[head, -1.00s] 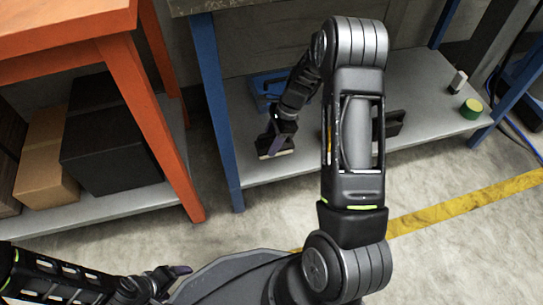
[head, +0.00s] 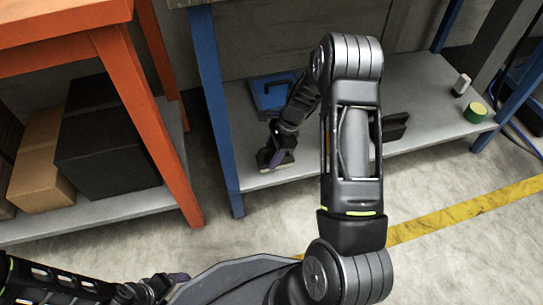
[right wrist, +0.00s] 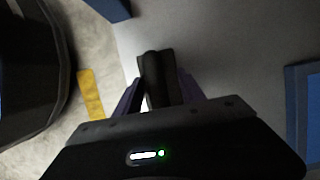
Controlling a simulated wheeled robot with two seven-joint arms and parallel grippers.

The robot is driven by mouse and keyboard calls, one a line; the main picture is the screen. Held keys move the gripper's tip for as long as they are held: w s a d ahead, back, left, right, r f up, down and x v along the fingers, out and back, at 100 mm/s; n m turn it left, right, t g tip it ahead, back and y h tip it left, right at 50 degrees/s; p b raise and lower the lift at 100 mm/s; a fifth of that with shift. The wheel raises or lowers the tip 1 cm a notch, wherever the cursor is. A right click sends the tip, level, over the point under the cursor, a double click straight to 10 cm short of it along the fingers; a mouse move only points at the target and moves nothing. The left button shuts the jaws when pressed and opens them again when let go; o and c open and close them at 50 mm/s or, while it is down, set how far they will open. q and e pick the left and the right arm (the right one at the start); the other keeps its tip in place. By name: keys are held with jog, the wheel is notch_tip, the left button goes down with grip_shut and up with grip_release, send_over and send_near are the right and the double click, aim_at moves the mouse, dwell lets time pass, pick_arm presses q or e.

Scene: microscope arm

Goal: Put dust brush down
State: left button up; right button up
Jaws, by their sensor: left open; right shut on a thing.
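The dust brush (head: 285,166), dark with a pale lower edge, is low over the front edge of the grey lower shelf (head: 425,135). My right gripper (head: 277,158) is shut on it. In the right wrist view the dark brush (right wrist: 158,75) stands between the purple fingers of the right gripper (right wrist: 157,92). I cannot tell whether the brush touches the shelf. My left gripper (head: 163,286) is open and empty at the lower left, away from the shelf.
A blue case (head: 268,96) lies behind the brush. A dark object (head: 395,127), partly hidden by my arm, a small white-and-dark item (head: 461,84) and a green-yellow roll (head: 475,112) are further right. A blue post (head: 216,110) stands left. Boxes (head: 108,150) sit under the orange table (head: 60,38).

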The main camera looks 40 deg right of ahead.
jog(key=shift+f, duration=0.15)
jog(key=o, duration=1.5)
jog(key=shift+c, duration=0.2)
jog(key=p+v, duration=0.5)
jog(key=v, duration=0.6)
jog(key=shift+a+p, duration=0.1)
jog(key=shift+p, duration=0.25)
jog(key=shift+d+r, duration=0.2)
jog(key=shift+r, duration=0.5)
jog(key=shift+s+a+f, duration=0.1)
jog(key=shift+s, duration=0.05)
